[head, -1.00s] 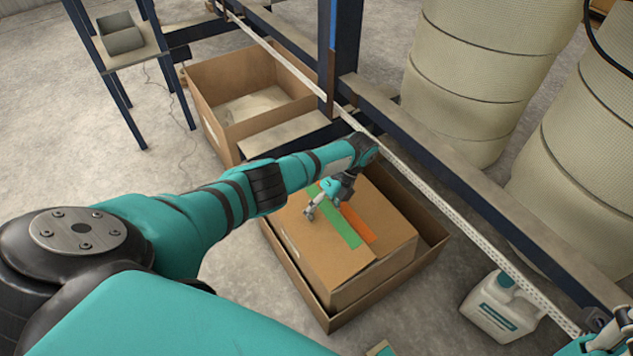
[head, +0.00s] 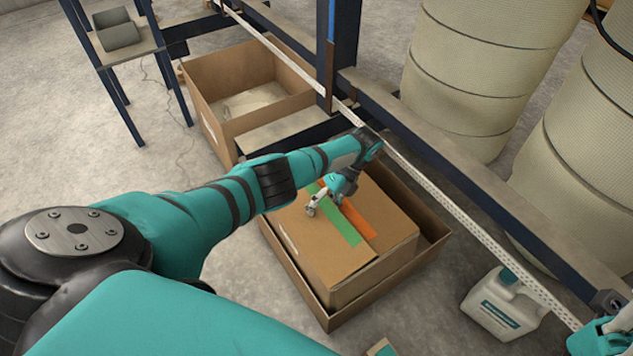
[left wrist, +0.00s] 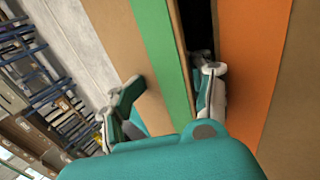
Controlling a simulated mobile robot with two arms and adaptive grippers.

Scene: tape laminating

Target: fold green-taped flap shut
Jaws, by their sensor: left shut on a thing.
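A cardboard box (head: 335,285) sits inside a larger open carton. Its top has a flap with a green tape strip (head: 343,225) and another flap with an orange strip (head: 358,218). In the left wrist view, a dark gap separates the green strip (left wrist: 158,45) from the orange strip (left wrist: 248,60). My left gripper (head: 323,204) is at the box top, shut on the green-taped flap (left wrist: 118,40). One finger is on its outer side, the other in the gap. A teal part of my right arm (head: 598,338) shows at the lower right; its jaws are unclear.
The larger carton (head: 290,275) surrounds the box. A second open carton (head: 215,115) stands behind it. A metal rail (head: 450,195) runs diagonally past the box. Large beige rolls (head: 465,80) and a white jug (head: 502,308) stand at the right.

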